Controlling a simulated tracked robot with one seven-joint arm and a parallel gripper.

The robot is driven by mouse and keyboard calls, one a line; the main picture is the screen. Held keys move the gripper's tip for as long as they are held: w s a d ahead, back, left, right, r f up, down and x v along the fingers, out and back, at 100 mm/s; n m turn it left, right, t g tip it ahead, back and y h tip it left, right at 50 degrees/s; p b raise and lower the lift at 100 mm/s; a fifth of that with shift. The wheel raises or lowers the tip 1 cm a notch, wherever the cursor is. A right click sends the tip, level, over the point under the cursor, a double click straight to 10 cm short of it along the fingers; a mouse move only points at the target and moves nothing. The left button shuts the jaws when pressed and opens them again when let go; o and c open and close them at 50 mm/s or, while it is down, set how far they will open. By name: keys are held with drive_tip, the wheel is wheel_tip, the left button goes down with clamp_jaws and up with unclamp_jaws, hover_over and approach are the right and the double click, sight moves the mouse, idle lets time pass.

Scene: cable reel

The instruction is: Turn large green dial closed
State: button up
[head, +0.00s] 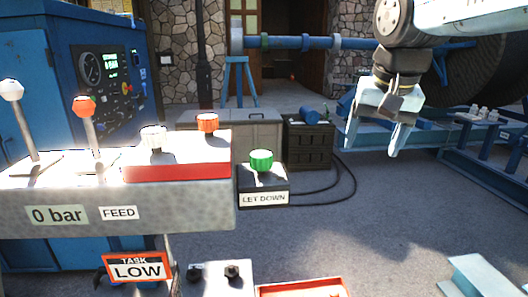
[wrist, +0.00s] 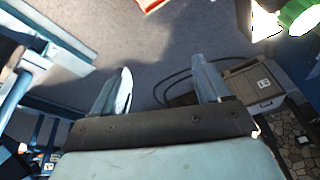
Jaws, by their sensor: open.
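The green dial (head: 261,160) stands upright on a small dark box labelled LET DOWN (head: 264,198), at the right end of the grey control console, in the head view. In the wrist view the green dial (wrist: 300,14) is partly cut off at the top right corner. My gripper (head: 377,148) is open and empty, up and to the right of the dial in the head view, clearly apart from it.
The console (head: 200,208) carries a red knob (head: 207,122), a white knob (head: 152,138) and two levers at left. A red tray (head: 305,290) sits low in front. Open floor lies right of the dial.

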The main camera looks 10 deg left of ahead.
drive_tip(key=w+a+r+m+g, duration=0.1)
drive_tip(key=w+a+r, duration=0.1)
drive_tip(key=a, duration=0.3)
drive_tip(key=w+a+r+g, duration=0.1)
drive_tip(key=w+a+r, duration=0.15)
drive_tip(key=a, duration=0.25)
wheel_tip(320, 180, up, 4)
drive_tip(key=f+m+g, duration=0.1)
drive_tip(key=m+g, duration=0.1)
hover_over(261, 154)
wheel_tip(261, 154, down, 13)
drive_tip(key=shift+w+f, duration=0.1)
drive_tip(key=c, duration=1)
drive_tip(key=shift+c, duration=0.2)
